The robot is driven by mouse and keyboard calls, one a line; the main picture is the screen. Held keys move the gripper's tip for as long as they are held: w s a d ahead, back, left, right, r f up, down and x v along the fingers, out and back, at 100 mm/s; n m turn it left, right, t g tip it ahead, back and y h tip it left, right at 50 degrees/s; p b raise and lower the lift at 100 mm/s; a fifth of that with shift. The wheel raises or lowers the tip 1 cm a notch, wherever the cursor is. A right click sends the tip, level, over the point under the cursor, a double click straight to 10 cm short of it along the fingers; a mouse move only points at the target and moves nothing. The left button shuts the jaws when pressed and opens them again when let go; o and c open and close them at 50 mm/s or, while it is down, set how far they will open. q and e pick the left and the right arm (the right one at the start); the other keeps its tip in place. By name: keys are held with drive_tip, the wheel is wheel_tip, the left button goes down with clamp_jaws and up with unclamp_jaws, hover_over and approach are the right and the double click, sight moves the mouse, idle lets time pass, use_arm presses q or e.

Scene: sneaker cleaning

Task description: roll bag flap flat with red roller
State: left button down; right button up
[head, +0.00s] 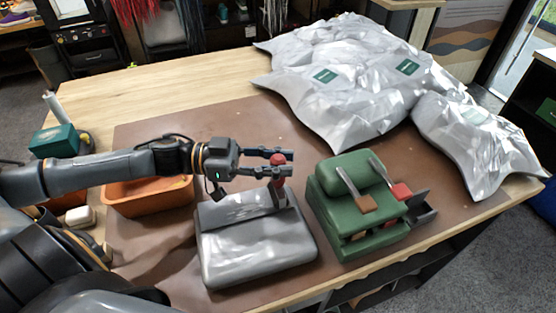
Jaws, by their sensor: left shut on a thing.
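My left gripper (286,163) comes in from the left and is shut on the red roller (278,159). The red grip shows between the fingers, and its lower part reaches down to the right part of the bag flap (232,208). I cannot tell for certain whether the roller touches the flap. The grey bag (262,252) lies on the brown mat in front, with its flap along the far side. The flap looks creased. My right gripper is not in view.
A green box (340,215) with wooden- and red-ended levers stands just right of the bag. An orange-brown tray (150,198) sits to the left, under my left arm. Large silver bags (340,90) fill the back right. The brown mat (180,130) is clear behind my left arm.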

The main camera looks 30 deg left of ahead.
use_arm(q)
drive_tip(key=shift+f, duration=0.25)
drive_tip(key=shift+f+b, duration=0.3)
idle(0.4)
idle(0.4)
drive_tip(key=shift+s+a+p, duration=0.15)
drive_tip(key=shift+p, duration=0.35)
drive_tip(key=shift+s+a+p, duration=1.1)
drive_tip(key=shift+s+p, duration=0.1)
drive_tip(key=shift+p, duration=1.05)
